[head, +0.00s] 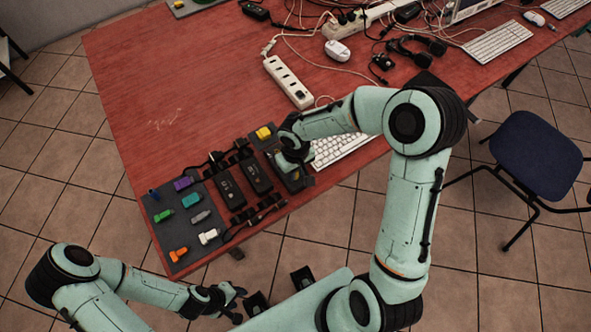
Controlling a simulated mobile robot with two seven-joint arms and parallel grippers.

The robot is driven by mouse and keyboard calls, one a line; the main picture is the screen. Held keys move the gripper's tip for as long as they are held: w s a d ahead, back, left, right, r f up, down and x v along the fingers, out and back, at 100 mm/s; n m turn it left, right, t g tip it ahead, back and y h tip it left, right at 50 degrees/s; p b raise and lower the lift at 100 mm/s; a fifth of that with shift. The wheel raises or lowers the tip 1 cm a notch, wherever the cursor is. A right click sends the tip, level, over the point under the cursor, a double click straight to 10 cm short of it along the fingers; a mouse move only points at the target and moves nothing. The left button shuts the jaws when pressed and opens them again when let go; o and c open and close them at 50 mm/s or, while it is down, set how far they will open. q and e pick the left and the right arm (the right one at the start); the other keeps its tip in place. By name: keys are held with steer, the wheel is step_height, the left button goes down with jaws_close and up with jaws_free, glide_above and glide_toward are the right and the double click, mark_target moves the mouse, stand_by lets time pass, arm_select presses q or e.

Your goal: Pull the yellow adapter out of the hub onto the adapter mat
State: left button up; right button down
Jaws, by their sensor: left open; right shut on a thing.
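A yellow piece (264,132), which looks like the yellow adapter, lies on a dark patch just left of my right gripper. A grey adapter mat (185,231) lies near the table's left corner. It holds several coloured adapters, among them a purple one (182,183), a green one (163,215) and an orange one (178,254). My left gripper (232,298) is open and empty, off the table's front edge.
Two black boxes (228,188) (257,175) stand between the mat and my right gripper, with dark cables around them. A white keyboard (340,150) lies close right of that gripper. A white power strip (288,82) is behind.

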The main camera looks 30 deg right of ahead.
steer(key=shift+r+p, duration=0.6)
steer(key=shift+r, duration=0.7)
arm_select(q)
steer(key=shift+w+r, duration=0.6)
steer(key=shift+r, duration=0.25)
arm_select(e)
steer(key=c, duration=1.7)
jaws_free()
steer(key=shift+c, duration=0.2)
jaws_close()
